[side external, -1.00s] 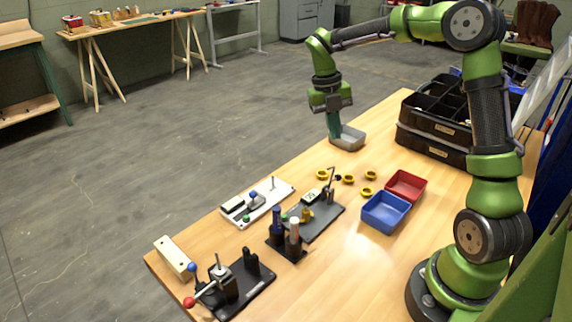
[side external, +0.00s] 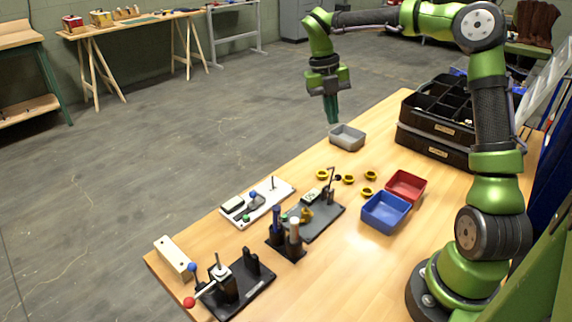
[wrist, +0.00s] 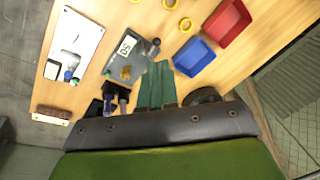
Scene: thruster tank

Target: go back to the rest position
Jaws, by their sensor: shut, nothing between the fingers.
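My gripper (side external: 332,108) hangs above the far left edge of the table, over and a little left of the grey tray (side external: 347,137). Its teal fingers point down, are shut and hold nothing. The fingers also show in the wrist view (wrist: 157,84), side by side. The grey tray stands on the table, apart from the fingers.
A blue bin (side external: 386,212) and a red bin (side external: 406,186) stand mid-table, with several yellow rings (side external: 348,179) beside them. Fixtures (side external: 257,201) fill the near left part. A black organizer (side external: 437,125) stands at the back right. Bare wood lies around the grey tray.

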